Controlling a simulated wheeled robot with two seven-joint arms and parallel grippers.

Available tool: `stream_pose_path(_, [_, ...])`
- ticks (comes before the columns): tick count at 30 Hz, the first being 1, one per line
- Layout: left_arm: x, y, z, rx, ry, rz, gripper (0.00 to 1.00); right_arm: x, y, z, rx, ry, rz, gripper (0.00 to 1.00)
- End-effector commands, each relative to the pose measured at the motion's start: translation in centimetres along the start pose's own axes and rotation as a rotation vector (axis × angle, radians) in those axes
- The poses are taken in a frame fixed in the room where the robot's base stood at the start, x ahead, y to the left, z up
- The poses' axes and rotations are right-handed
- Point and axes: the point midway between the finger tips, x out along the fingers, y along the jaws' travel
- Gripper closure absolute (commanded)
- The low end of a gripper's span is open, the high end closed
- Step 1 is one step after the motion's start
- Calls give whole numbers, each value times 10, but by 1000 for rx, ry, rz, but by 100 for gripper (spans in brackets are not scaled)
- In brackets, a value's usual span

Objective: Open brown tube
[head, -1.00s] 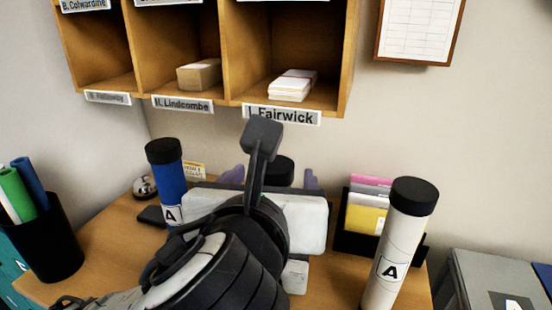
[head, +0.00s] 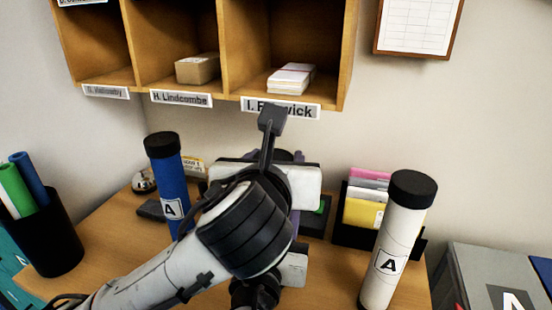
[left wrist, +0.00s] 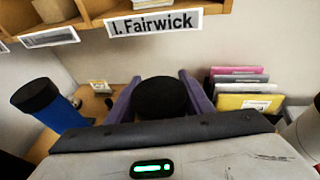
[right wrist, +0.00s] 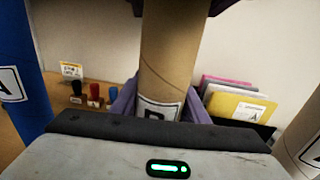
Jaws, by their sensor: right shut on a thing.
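The brown tube (right wrist: 168,50) stands upright in the right wrist view, its letter label partly hidden low down. My right gripper (right wrist: 160,105) has its purple fingers on both sides of the tube and is shut on it. The tube's black end cap (left wrist: 160,98) shows in the left wrist view. My left gripper (left wrist: 160,85) is at the cap, its purple fingers on either side; it looks open. In the head view my left arm and gripper (head: 285,158) hide most of the tube.
A blue tube (head: 167,185) stands to the left and a white tube (head: 398,240) to the right. A file holder (head: 340,240) with coloured papers is behind. Pigeonholes (head: 228,50) hang above. Stamps (right wrist: 92,95) stand behind the tube.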

Motion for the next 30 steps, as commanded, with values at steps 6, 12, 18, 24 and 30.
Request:
stream_pose_path(6, [0, 0, 0, 0, 0, -1, 81, 0, 0, 0, 0, 0, 0, 99])
stream_pose_path(12, [-1, 0, 1, 0, 0, -1, 81, 0, 0, 0, 0, 0, 0, 99])
stream_pose_path(18, [-1, 0, 1, 0, 0, -1, 81, 0, 0, 0, 0, 0, 0, 99])
stream_pose_path(24, [-1, 0, 1, 0, 0, -1, 81, 0, 0, 0, 0, 0, 0, 99])
stream_pose_path(30, [-1, 0, 2, 0, -1, 0, 81, 0, 0, 0, 0, 0, 0, 99])
